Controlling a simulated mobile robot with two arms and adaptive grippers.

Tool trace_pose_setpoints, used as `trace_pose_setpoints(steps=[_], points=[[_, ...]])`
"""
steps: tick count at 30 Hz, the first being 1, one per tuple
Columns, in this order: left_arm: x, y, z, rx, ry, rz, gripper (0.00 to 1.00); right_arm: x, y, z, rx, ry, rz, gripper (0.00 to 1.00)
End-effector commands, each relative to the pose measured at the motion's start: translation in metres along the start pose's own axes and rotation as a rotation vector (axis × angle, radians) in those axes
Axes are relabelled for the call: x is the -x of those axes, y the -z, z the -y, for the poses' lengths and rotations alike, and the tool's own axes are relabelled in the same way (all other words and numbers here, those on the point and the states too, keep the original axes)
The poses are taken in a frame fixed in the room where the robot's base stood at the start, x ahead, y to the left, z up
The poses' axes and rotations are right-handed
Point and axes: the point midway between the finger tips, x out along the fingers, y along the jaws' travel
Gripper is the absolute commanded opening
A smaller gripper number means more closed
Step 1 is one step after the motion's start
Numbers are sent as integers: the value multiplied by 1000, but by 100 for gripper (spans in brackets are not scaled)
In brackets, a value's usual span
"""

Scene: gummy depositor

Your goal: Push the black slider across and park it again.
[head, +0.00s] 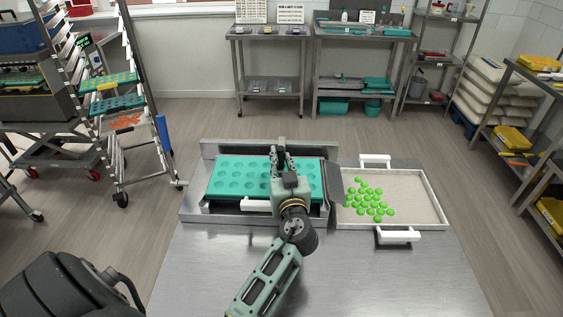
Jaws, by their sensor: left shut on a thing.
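A teal mould (232,177) with rows of round cavities lies in a metal frame (207,150) on the steel table. My left gripper (281,156) reaches over the mould, right of its middle, with its fingers pointing to the back edge. A white handle (256,205) at the frame's front is partly behind my arm. My right gripper is not in view.
Right of the frame, a shallow tray (432,187) with white handles (398,236) holds several green gummies (369,200). A grey plate (337,184) stands between frame and tray. The table front (385,280) is clear. A rack (118,150) stands at left.

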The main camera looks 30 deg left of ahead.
Motion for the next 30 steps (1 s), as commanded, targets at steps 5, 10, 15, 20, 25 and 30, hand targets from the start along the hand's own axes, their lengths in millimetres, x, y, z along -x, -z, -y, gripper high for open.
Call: trace_pose_setpoints(steps=[5, 10, 15, 20, 25, 30], points=[[0, 0, 0, 0, 0, 0, 0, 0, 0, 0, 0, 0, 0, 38], [0, 0, 2, 0, 0, 0, 0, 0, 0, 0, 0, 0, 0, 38], [-4, -1, 20, -1, 2, -2, 0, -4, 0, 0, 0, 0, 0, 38], [-11, -1, 57, -1, 3, -3, 0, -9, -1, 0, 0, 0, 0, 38], [-21, 0, 108, -3, 5, -4, 0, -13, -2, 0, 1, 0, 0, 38], [-31, 1, 157, -3, 4, -3, 0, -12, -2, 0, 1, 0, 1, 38]])
